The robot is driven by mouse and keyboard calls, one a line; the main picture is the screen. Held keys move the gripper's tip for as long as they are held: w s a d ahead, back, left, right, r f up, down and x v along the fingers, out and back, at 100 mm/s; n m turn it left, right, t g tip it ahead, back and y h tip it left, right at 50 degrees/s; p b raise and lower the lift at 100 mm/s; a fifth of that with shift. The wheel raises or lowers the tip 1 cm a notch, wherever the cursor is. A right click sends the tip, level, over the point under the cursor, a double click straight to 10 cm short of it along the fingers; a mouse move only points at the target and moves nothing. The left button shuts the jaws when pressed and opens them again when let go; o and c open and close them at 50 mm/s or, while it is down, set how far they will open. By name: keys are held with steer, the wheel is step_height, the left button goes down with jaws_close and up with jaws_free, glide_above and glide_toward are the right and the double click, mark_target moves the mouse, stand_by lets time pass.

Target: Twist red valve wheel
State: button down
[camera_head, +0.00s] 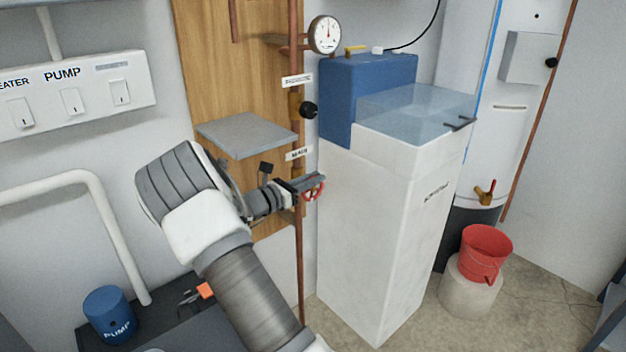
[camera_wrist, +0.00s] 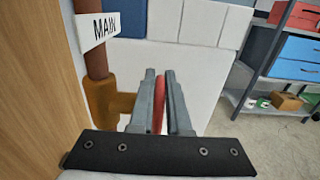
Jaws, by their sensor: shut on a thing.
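The red valve wheel (camera_head: 314,189) sits on the vertical copper pipe (camera_head: 298,250), just below a white label. In the wrist view a red strip of the wheel (camera_wrist: 159,104) shows between the two grey fingers. My gripper (camera_head: 312,183) is shut on the wheel's rim. In the wrist view my gripper (camera_wrist: 160,85) covers most of the wheel. The brass valve body (camera_wrist: 103,104) is on the pipe to the left of the fingers, below the label "MAIN" (camera_wrist: 98,29).
A white cabinet (camera_head: 390,200) with a blue tank (camera_head: 345,90) stands right of the pipe. A grey shelf (camera_head: 247,134) juts from the wooden board above my wrist. A black knob (camera_head: 308,110) and a gauge (camera_head: 325,34) are higher up. A red bucket (camera_head: 486,252) stands at right.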

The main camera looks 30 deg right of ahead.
steer(key=shift+d+y, duration=0.15)
steer(key=shift+y, duration=0.65)
steer(key=c, duration=0.9)
jaws_free()
steer(key=p+v, duration=0.4)
steer(key=v, duration=1.3)
steer(key=shift+w+a, duration=0.15)
steer(key=shift+a, duration=0.1)
